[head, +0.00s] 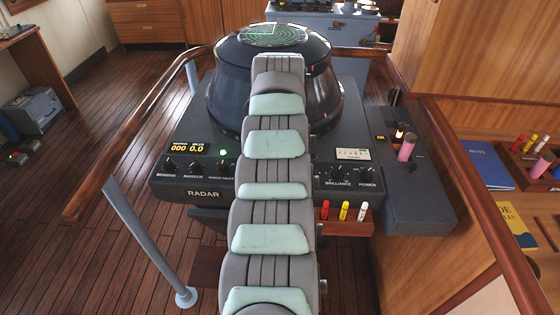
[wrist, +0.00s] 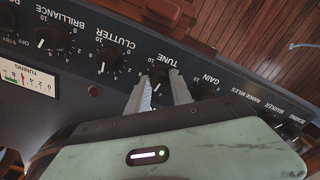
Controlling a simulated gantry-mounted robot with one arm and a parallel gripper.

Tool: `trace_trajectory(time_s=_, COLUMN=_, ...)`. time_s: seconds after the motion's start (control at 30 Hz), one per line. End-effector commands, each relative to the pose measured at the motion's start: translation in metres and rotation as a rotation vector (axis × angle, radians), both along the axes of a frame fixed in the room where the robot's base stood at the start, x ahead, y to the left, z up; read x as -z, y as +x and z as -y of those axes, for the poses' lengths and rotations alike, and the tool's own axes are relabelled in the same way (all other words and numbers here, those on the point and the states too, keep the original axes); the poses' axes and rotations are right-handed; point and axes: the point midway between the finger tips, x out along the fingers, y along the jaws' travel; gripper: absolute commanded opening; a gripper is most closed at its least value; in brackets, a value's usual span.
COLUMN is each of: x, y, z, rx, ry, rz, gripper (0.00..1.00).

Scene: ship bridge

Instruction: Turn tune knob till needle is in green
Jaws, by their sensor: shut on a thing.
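My gripper (wrist: 160,80) is shut on the tune knob (wrist: 160,76), a small black knob with a white mark under the TUNE label, with one finger on each side. In the head view my arm hides the gripper and this knob. The tuning meter (wrist: 28,80) shows upside down at the left of the wrist view, a pale dial with a green patch. It also shows small at the right of the radar console in the head view (head: 352,154). I cannot make out where the needle is in either view.
The clutter knob (wrist: 106,59) and the gain knob (wrist: 204,89) flank the tune knob closely. The dark radar console (head: 200,110) carries a round scope (head: 272,36). Several coloured markers (head: 344,210) stand at its front edge. A wooden rail (head: 130,140) runs along the left.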

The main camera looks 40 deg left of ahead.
Motion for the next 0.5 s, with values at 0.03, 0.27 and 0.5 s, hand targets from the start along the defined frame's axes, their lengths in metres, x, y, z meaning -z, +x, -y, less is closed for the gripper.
trace_trajectory(time_s=0.03, x=-0.0021, y=0.0005, z=-0.0003, rx=-0.025, ry=0.002, rz=0.001, gripper=0.00)
trace_trajectory(time_s=0.27, x=-0.0015, y=0.0007, z=-0.0004, rx=-0.118, ry=0.003, rz=0.002, gripper=0.00)
trace_trajectory(time_s=0.5, x=-0.0008, y=0.0006, z=-0.0006, rx=-0.154, ry=0.003, rz=0.002, gripper=0.00)
